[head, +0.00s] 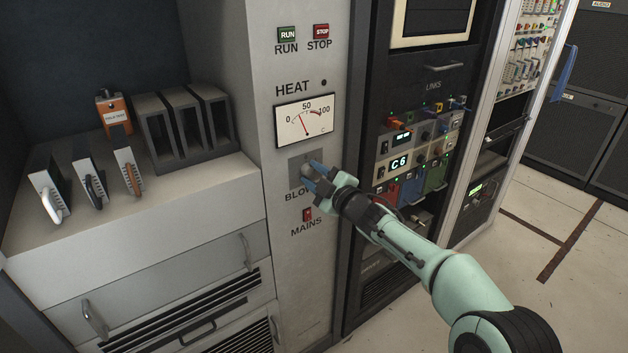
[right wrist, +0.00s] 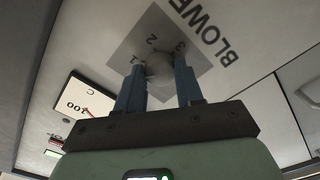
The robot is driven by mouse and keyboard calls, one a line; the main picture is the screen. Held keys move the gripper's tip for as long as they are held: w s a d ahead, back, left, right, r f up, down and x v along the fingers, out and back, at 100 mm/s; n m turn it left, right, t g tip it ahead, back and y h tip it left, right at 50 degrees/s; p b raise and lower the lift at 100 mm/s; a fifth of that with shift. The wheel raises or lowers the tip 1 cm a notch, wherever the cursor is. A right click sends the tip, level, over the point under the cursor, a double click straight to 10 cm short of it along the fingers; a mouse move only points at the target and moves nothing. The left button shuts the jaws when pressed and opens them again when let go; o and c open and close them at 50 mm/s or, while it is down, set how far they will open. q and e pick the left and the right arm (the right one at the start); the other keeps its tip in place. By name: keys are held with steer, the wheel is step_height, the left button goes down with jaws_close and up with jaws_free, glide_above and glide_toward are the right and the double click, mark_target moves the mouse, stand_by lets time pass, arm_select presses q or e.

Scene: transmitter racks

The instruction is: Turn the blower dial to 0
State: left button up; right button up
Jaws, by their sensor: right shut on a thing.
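The blower dial is a round pale knob on a grey square plate (head: 296,163), above the partly covered "BLOWER" label on the grey panel. In the right wrist view the blower dial (right wrist: 160,66) sits between my two blue fingertips. The marks 1, 2 and 3 show on the plate around it; the 0 mark and any pointer cannot be made out. My right gripper (head: 312,174) is shut on the dial; its fingers also show in the right wrist view (right wrist: 160,82). My left gripper is in neither view.
A heat meter (head: 305,120) is above the dial, with the RUN button (head: 287,34) and STOP button (head: 321,32) higher up. A red MAINS switch (head: 307,214) is below. A shelf (head: 190,187) with several modules stands left; a dark links rack is right.

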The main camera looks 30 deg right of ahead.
steer(key=n+b, duration=0.1)
steer(key=n, duration=0.3)
steer(key=shift+f+b, duration=0.1)
steer(key=shift+b, duration=0.25)
steer(key=shift+n, duration=0.6)
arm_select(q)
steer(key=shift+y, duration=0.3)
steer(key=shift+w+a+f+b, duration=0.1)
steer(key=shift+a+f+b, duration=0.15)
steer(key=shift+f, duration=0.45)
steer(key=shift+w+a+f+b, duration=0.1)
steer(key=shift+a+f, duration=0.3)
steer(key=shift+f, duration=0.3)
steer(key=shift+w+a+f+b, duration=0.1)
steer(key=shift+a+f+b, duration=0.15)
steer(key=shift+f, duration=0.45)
arm_select(e)
steer(key=shift+n, duration=1.1)
steer(key=o, duration=1)
steer(key=shift+o, duration=0.2)
